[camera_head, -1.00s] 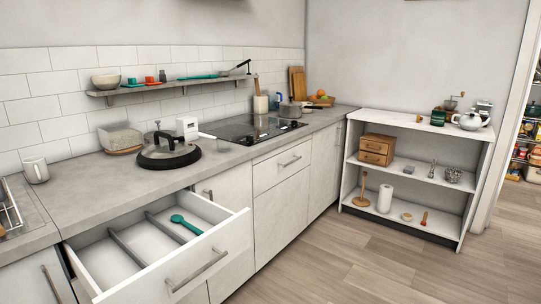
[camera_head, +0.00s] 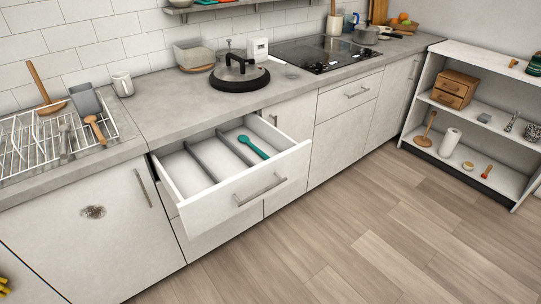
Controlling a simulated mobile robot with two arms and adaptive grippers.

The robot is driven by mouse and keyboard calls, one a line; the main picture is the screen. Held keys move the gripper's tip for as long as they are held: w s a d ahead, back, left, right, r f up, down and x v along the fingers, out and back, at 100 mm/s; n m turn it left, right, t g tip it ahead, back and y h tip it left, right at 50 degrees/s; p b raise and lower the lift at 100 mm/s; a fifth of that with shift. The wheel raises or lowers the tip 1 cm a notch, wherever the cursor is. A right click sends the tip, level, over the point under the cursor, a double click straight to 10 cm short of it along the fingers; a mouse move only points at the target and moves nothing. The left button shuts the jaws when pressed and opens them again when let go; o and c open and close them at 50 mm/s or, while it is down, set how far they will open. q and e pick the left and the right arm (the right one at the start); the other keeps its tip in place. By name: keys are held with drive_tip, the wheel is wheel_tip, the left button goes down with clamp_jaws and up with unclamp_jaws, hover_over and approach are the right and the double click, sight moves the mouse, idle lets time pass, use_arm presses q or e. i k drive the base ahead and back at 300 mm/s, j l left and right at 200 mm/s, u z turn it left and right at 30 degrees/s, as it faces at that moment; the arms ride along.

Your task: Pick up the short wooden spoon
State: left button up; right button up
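A wire rack (camera_head: 20,160) stands on the counter at the left. A small brown wooden piece (camera_head: 97,130) lies at its front right corner, its wider end up against a grey flat utensil (camera_head: 86,100). It may be the short wooden spoon or that utensil's handle; I cannot tell. A longer wooden spoon-like utensil (camera_head: 40,82) leans at the back of the rack, its round end down. A teal spoon (camera_head: 253,146) lies in the right compartment of the open drawer.
The open drawer (camera_head: 250,195) juts out over the floor. A white mug (camera_head: 122,84) and a lidded black pan (camera_head: 240,75) stand on the counter, with bare counter between. A low shelf unit (camera_head: 470,115) stands at the right. The wooden floor (camera_head: 350,240) is clear.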

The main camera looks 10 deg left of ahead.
sight(91, 119)
drive_tip(key=u, duration=1.6)
